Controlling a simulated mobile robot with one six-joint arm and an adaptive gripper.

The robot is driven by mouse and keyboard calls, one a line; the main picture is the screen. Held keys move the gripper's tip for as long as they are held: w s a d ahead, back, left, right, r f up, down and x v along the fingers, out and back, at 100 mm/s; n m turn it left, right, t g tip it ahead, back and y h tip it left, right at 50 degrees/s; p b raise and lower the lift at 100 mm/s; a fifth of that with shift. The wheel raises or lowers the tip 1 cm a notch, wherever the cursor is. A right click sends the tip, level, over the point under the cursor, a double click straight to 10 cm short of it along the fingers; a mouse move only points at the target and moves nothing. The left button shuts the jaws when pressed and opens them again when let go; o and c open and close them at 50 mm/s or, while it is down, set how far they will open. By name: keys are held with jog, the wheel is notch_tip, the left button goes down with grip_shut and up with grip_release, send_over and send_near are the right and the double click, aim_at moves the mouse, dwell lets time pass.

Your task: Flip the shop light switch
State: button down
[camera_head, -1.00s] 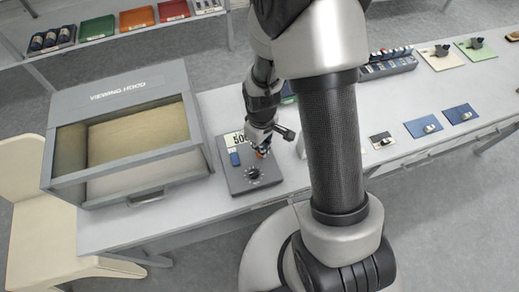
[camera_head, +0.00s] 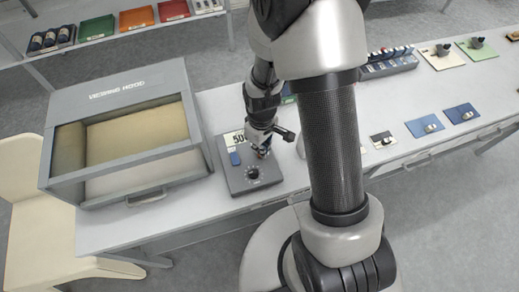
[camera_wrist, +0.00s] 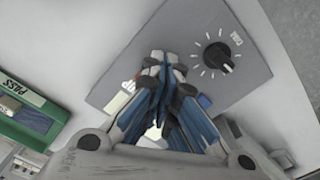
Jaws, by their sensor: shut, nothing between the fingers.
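A grey control box (camera_head: 236,181) lies on the bench in the head view, and it also shows in the wrist view (camera_wrist: 240,85). It carries a round black dial (camera_head: 252,173), seen in the wrist view (camera_wrist: 217,57) with tick marks around it. A small blue part (camera_head: 235,158) sits on the box by a pale label (camera_head: 238,138). My gripper (camera_head: 263,152) is shut and empty, over the far right part of the box. In the wrist view its fingertips (camera_wrist: 160,62) cover part of the box. I cannot tell whether they touch it. No part is readable as the shop light switch.
A grey viewing hood (camera_head: 130,130) stands left of the box. Green PASS tray (camera_wrist: 35,115) lies in the wrist view's left. Blue pads (camera_head: 424,126) and a rack (camera_head: 388,64) are to the right on the bench. A beige chair (camera_head: 45,235) is at left.

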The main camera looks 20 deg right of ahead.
jog(key=shift+f+b, duration=0.45)
jog(key=shift+f, duration=0.15)
dwell(0.3)
jog(key=shift+r+p, duration=2.75)
jog(key=shift+r, duration=0.85)
notch_tip(320, 180, up, 10)
jog(key=m+t, duration=0.1)
jog(key=s+r+m+t, duration=0.3)
jog(key=s+r+m, duration=0.2)
jog(key=s+r, duration=1)
notch_tip(320, 180, up, 4)
jog(key=shift+f+t, duration=0.25)
jog(key=shift+t, duration=0.05)
